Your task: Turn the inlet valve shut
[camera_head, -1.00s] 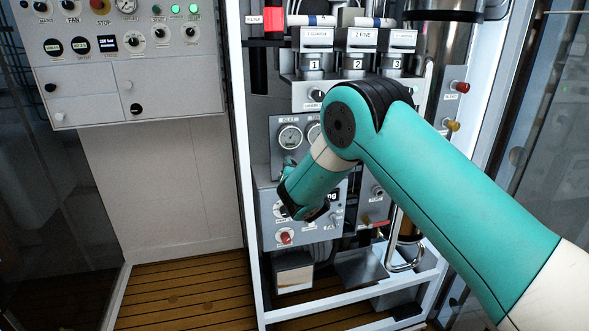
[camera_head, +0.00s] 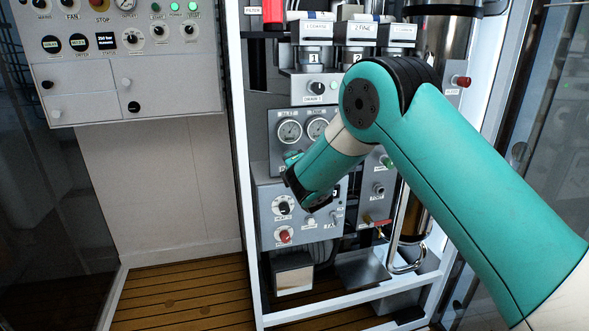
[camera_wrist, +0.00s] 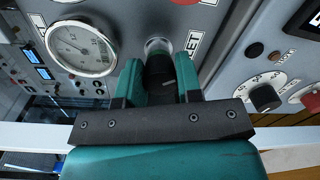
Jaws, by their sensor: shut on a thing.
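My gripper (camera_wrist: 161,82) is shut on a dark knob (camera_wrist: 159,66) that stands out from the grey panel, with one teal finger on each side. A pale ring shows around the knob's base. In the head view my gripper (camera_head: 292,158) is mostly hidden by my wrist, just under the left gauge (camera_head: 289,131). The knob itself is hidden there. How far it is turned cannot be told.
Numbered filters (camera_head: 316,57) stand above. A red-handled tap (camera_head: 376,223) and a metal cylinder (camera_head: 437,70) are at the right. A control panel (camera_head: 125,70) hangs at the left.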

